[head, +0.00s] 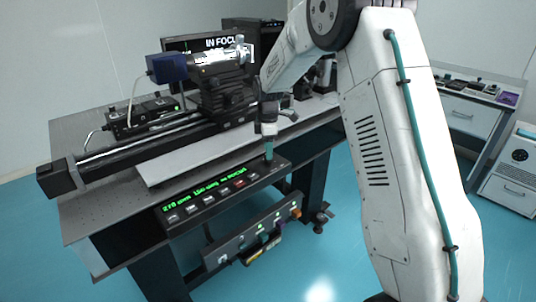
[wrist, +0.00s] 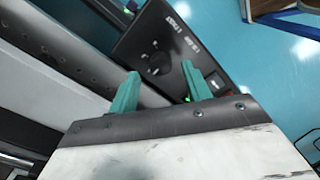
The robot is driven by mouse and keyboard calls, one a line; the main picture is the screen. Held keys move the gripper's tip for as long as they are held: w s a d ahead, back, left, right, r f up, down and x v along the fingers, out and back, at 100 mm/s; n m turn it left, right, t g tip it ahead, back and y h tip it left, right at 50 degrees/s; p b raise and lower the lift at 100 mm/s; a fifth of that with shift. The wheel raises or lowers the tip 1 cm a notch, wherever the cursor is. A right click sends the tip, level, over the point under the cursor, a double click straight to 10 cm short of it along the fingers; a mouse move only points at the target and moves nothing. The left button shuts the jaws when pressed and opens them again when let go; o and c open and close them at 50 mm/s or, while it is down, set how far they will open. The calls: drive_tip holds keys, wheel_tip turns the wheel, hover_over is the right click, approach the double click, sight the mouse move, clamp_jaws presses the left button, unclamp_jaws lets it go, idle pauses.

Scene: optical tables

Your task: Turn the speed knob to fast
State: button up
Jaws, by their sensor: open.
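The speed knob (wrist: 156,65) is a small round black knob on a dark control panel (wrist: 150,35). White marks surround it, and the lettering beside it is too small to read surely. My gripper (wrist: 160,68) is open, its two teal fingers apart, with the knob showing between the fingertips in the wrist view. No contact with the knob is visible. In the head view my gripper (head: 269,153) points down at the right end of the control panel (head: 225,188), which has a green display and a row of buttons. There the knob is hidden by the fingers.
The panel sits at the front edge of an optical table (head: 85,215). Behind it are a long rail (head: 130,150) and a stage with a blue camera (head: 167,68). A monitor (head: 222,42) reads "IN FOCUS". A lower strip (head: 255,240) with lights hangs below. Blue floor is free in front.

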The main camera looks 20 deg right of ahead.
drive_tip(key=shift+f, duration=1.35)
drive_tip(key=c, duration=1)
